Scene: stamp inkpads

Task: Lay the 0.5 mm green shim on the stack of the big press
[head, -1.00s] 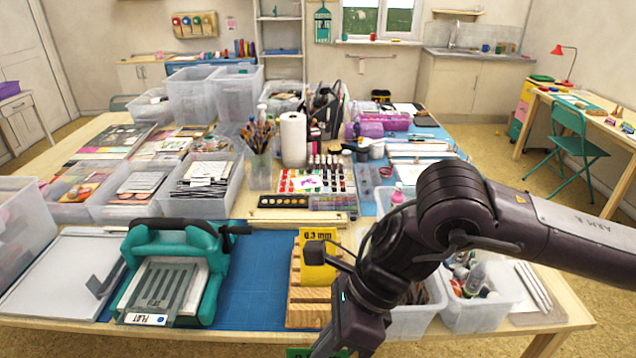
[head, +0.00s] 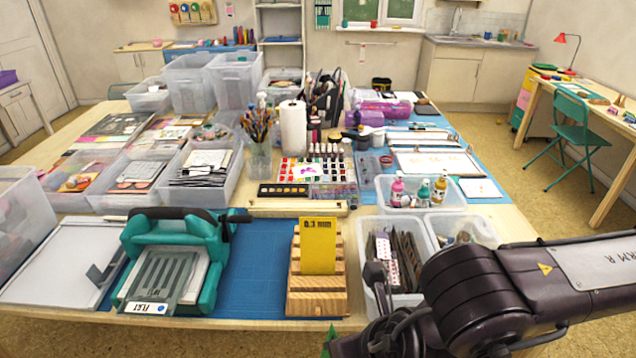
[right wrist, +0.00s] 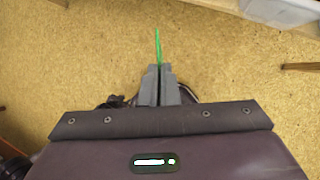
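The green shim (right wrist: 158,46) shows edge-on in the right wrist view, as a thin strip between the fingertips of my right gripper (right wrist: 159,67). The gripper is shut on it, over the floor. In the head view only a small green piece of it (head: 326,345) shows at the bottom edge, in front of the table; its label cannot be read. The teal press (head: 208,250) stands at the table's front left, with a grey slotted stack (head: 160,276) on its bed and a white label at the front. My left gripper is not in view.
A wooden rack (head: 317,304) holds an upright yellow 0.3 mm shim (head: 318,246), right of the press. A blue mat (head: 250,275) lies bare between them. A clear bin (head: 405,297) stands right of the rack. A white board (head: 50,272) lies left of the press.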

